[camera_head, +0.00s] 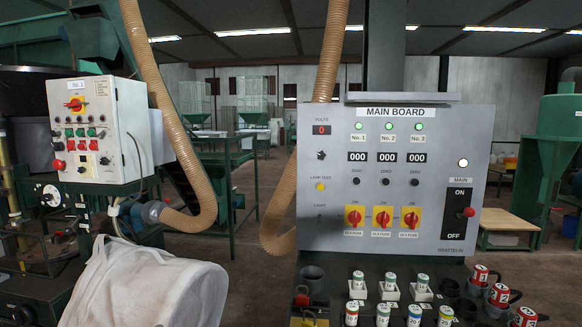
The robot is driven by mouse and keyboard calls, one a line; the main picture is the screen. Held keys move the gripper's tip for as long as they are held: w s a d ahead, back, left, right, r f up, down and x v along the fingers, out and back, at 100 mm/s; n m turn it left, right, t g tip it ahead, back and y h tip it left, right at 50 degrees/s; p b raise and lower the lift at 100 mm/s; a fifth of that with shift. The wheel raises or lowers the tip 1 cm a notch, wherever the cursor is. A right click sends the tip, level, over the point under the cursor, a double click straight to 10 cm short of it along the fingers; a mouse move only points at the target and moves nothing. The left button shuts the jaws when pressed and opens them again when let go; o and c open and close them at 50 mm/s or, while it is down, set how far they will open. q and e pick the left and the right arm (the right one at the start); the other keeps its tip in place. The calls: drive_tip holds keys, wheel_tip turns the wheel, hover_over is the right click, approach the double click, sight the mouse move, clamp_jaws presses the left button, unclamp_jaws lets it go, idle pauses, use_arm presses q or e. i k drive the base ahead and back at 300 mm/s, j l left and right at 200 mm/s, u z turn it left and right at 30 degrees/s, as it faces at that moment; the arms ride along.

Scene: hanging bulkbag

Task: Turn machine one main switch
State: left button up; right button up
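A white control box (98,130) stands at the left, with a small label at its top that is too small to read surely. A red and yellow rotary switch (77,104) sits on its upper front, above rows of small buttons and lamps. The grey MAIN BOARD (335,150) is at the centre right. Under its No. 1 column is a red and yellow rotary switch (354,217); similar ones sit under No. 2 (381,217) and No. 3 (410,218). Neither gripper is in view.
Several fuses and dark sockets (450,287) stand on the ledge below the board. A tan hose (165,90) hangs beside the white box; another (325,70) passes behind the board. A white bag (150,285) fills the lower left. Green machinery (558,140) stands at right.

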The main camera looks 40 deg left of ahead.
sight(73, 105)
drive_tip(key=u, duration=2.65)
